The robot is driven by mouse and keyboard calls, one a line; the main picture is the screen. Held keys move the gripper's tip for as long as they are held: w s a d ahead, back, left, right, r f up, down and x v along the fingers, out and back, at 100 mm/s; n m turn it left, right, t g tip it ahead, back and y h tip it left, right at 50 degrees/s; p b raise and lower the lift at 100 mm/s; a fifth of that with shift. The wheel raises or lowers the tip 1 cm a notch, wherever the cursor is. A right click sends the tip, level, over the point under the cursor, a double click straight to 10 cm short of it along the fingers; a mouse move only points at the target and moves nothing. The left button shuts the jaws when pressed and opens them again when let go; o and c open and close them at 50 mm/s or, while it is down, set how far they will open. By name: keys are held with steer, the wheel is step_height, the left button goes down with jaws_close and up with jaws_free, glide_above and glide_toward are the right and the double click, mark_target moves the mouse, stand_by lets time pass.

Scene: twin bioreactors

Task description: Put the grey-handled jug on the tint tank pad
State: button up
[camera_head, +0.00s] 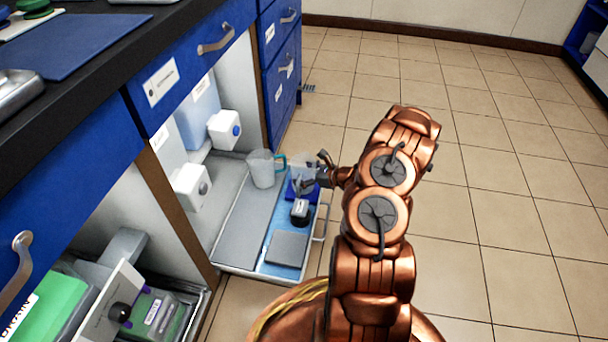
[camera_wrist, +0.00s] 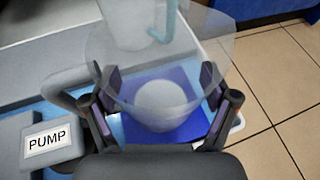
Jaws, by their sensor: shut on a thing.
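My gripper (camera_head: 308,178) is shut on a clear, see-through jug (camera_wrist: 160,85), gripping its sides between the two fingers. A grey loop beside the left finger in the wrist view looks like its grey handle (camera_wrist: 62,84). A dark blue square pad (camera_wrist: 192,88) lies under the held jug, on the pull-out tray (camera_head: 274,228). I cannot tell whether the jug touches the pad, and no label shows which pad is the tint tank one. A second jug with a teal handle (camera_head: 262,169) stands left of my gripper, and its handle also shows in the wrist view (camera_wrist: 164,22).
A pump box labelled PUMP (camera_wrist: 47,142) sits on the tray near the jug; it shows in the head view (camera_head: 300,212). A grey square plate (camera_head: 287,249) lies in front of it. White tap blocks (camera_head: 224,130) are behind, inside the cabinet. The tiled floor at right is clear.

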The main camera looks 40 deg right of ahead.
steer(key=shift+f, duration=0.1)
steer(key=o, duration=1)
steer(key=shift+c, duration=0.2)
